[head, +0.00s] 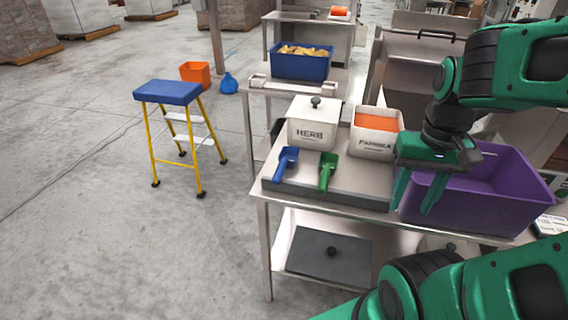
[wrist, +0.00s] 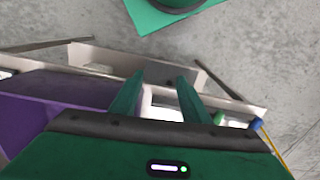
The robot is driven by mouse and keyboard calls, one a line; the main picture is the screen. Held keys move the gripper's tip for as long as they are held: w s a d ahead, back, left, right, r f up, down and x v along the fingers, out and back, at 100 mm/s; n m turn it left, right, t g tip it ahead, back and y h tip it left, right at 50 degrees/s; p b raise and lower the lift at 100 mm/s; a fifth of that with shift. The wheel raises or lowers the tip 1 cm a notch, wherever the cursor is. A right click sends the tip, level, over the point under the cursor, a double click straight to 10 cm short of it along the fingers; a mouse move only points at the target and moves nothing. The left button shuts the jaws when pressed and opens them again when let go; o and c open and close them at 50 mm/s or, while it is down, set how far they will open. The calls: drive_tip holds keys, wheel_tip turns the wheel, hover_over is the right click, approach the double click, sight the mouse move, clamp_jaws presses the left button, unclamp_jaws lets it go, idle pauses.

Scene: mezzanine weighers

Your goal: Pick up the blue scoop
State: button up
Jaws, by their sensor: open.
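The blue scoop (head: 286,161) lies on a grey tray or scale plate on the metal table, in front of the white HERB box (head: 312,128). A green scoop (head: 328,173) lies just right of it. My gripper (head: 415,206) is open and empty, pointing down, to the right of both scoops and showing in front of the purple crate. In the wrist view the open fingers (wrist: 161,79) have nothing between them. Small blue (wrist: 257,124) and green (wrist: 218,118) bits at the right there look like the scoops.
A white PAPRIKA box (head: 371,148) stands behind the table's middle. The purple crate (head: 480,212) fills the right. A blue crate (head: 300,66) of yellowish pieces stands behind. A dark lid (head: 330,256) lies on the lower shelf. A blue-topped step stool (head: 167,92) stands left on open floor.

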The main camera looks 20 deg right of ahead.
drive_tip(key=w+a+t+y, duration=0.1)
drive_tip(key=w+a, duration=0.1)
drive_tip(key=w, duration=0.5)
drive_tip(key=w+a+f+t+y, duration=0.1)
drive_tip(key=w+a, duration=0.2)
drive_tip(key=w, duration=0.5)
drive_tip(key=w+a+t+y, duration=0.1)
drive_tip(key=w+a, duration=0.1)
drive_tip(key=w, duration=0.5)
drive_tip(key=shift+w+a+f, duration=0.35)
drive_tip(key=shift+f, duration=0.05)
drive_tip(key=t+y, duration=0.1)
drive_tip(key=y, duration=0.1)
approach(285, 164)
drive_tip(key=shift+m, duration=0.4)
drive_tip(key=x, duration=0.5)
drive_tip(key=shift+w+a+r, duration=0.1)
drive_tip(key=shift+w, duration=0.2)
drive_tip(key=x, duration=0.5)
drive_tip(key=shift+s, duration=0.3)
drive_tip(key=shift+w+a+f, duration=0.25)
drive_tip(key=shift+f, duration=0.35)
drive_tip(key=shift+c, duration=0.4)
clamp_jaws()
